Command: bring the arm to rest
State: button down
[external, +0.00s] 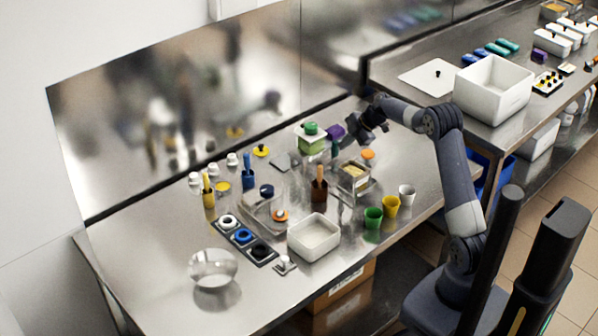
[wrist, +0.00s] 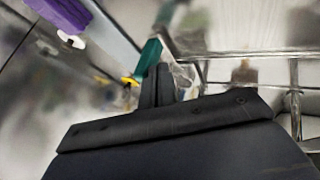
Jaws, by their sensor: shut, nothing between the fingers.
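My arm reaches from its base at the lower right, up and over toward the back of the steel table. My gripper (external: 358,124) is above the table's back right part, beside a purple block and the green-topped container. In the wrist view my gripper (wrist: 155,85) shows as dark fingers close together, with nothing between them. The purple block (external: 335,132) also shows at the upper left of the wrist view (wrist: 62,14). A teal upright piece (wrist: 150,55) shows just beyond the fingers; whether they touch it I cannot tell.
A green-topped container (external: 311,143), a clear box (external: 354,177) and green (external: 373,218), yellow (external: 391,206) and white (external: 407,194) cups stand near the arm. A white tray (external: 314,244) sits in front.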

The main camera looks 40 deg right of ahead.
jog(key=shift+w+r, duration=0.2)
jog(key=shift+w, duration=0.05)
jog(key=s, duration=0.5)
jog(key=s+p, duration=0.1)
jog(key=s, duration=0.4)
jog(key=s+p, duration=0.1)
jog(key=s, duration=0.4)
jog(key=shift+s+f, duration=0.3)
jog(key=shift+v, duration=2.4)
jog(key=shift+s+a, duration=0.1)
